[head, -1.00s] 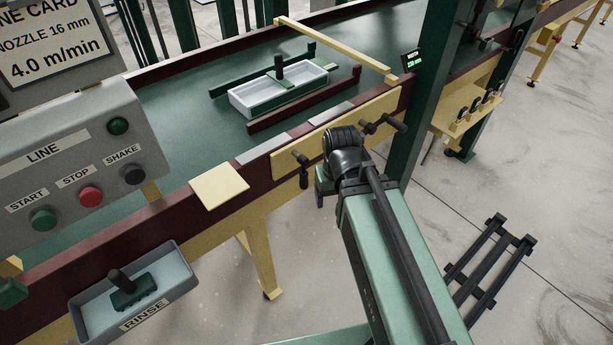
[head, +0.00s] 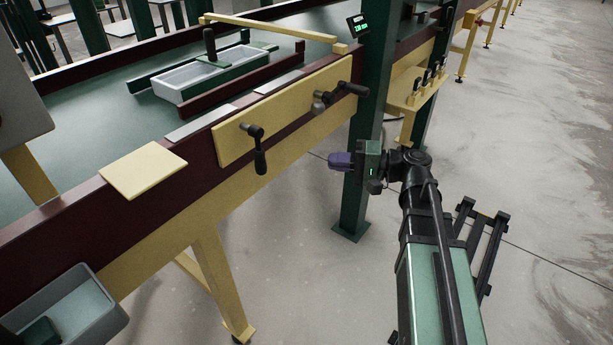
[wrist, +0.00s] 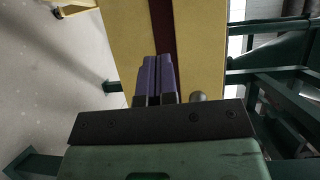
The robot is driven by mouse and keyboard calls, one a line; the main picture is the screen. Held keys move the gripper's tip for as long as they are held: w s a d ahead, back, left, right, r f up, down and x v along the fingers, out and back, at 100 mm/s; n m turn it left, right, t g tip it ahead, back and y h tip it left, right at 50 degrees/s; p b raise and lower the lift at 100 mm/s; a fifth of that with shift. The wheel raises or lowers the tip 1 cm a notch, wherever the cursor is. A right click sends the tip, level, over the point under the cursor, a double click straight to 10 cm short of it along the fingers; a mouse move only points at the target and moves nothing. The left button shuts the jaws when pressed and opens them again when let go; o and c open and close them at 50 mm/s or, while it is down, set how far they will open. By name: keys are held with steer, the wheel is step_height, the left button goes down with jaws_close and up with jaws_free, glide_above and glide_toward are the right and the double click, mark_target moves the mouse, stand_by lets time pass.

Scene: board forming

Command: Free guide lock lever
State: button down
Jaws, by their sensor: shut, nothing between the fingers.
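Two dark handles sit on the cream side plate (head: 225,145) of the conveyor. The left one is a lever (head: 259,150) with its grip hanging down. The right one is a crank-like handle (head: 340,95) reaching out to the right. No label shows which is the guide lock lever. My gripper (head: 332,160) has purple fingers, shut and empty, pointing left towards the conveyor side. It is right of the hanging lever and below the right handle, apart from both. The wrist view shows the shut fingers (wrist: 155,80) in front of a cream surface, with a grey rounded end (wrist: 198,97) beside them.
A green post (head: 358,205) stands close behind my gripper. On the belt, a white tray (head: 175,88) lies between the dark red guide rail (head: 240,87) and a green one. A cream plate (head: 143,168) lies on the near edge. The floor at right has a dark frame (head: 490,240).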

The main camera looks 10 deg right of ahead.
mark_target(258, 151)
steer(key=a+r, duration=0.1)
steer(key=a, duration=1.2)
steer(key=shift+w+a+y, duration=0.25)
steer(key=shift+w+y, duration=0.15)
steer(key=shift+w, duration=0.05)
